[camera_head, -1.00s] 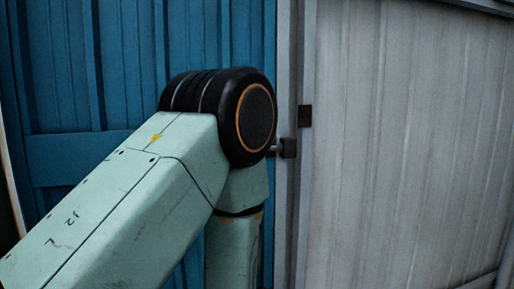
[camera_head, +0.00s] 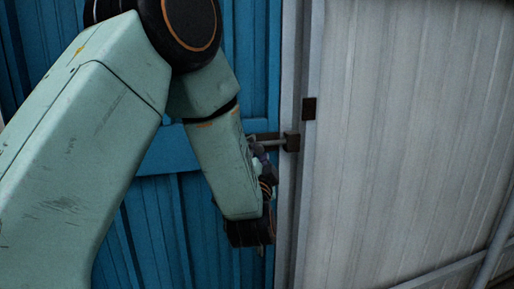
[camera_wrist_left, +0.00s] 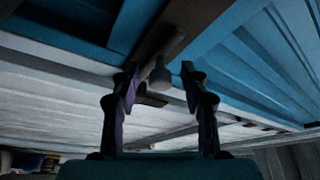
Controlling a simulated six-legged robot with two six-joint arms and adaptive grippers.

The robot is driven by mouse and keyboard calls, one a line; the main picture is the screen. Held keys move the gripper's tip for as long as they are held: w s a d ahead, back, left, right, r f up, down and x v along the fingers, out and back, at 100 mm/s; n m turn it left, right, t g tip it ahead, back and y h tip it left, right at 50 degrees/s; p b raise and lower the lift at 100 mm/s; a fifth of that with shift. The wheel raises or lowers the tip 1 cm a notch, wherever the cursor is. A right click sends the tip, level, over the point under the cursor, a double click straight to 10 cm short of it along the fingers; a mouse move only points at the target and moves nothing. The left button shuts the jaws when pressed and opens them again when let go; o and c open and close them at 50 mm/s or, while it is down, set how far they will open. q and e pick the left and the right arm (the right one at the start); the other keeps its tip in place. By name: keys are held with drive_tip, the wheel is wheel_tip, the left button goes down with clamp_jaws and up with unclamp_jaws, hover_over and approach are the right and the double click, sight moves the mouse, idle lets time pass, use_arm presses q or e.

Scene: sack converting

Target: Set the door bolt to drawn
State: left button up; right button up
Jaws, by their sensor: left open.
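The door bolt (camera_head: 275,143) is a short grey rod on dark fittings at the right edge of the blue door (camera_head: 165,152). Its right end reaches a dark block (camera_head: 291,142) on the grey door frame. My left gripper (camera_head: 262,150) is open, at the bolt's left part, which it partly hides. In the left wrist view, the open fingers (camera_wrist_left: 160,74) stand on either side of a pale knob of the bolt (camera_wrist_left: 160,77), with a dark backing plate (camera_wrist_left: 165,35) behind. I cannot tell whether the fingers touch it. My right gripper is out of view.
A grey ribbed wall (camera_head: 400,150) fills the right side. A second dark block (camera_head: 309,108) sits on the frame above and right of the bolt. A pale rail (camera_head: 492,245) runs at the lower right. The space before the wall looks clear.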

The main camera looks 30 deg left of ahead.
use_arm(q)
drive_tip(key=shift+w+r, duration=0.3)
drive_tip(key=shift+w, duration=0.15)
drive_tip(key=shift+w+a+f, duration=0.1)
drive_tip(key=shift+a+f, duration=0.05)
drive_tip(key=shift+a, duration=0.25)
drive_tip(key=shift+c, duration=1.2)
drive_tip(key=shift+d, duration=0.25)
drive_tip(key=c, duration=0.3)
drive_tip(key=shift+a, duration=0.1)
clamp_jaws()
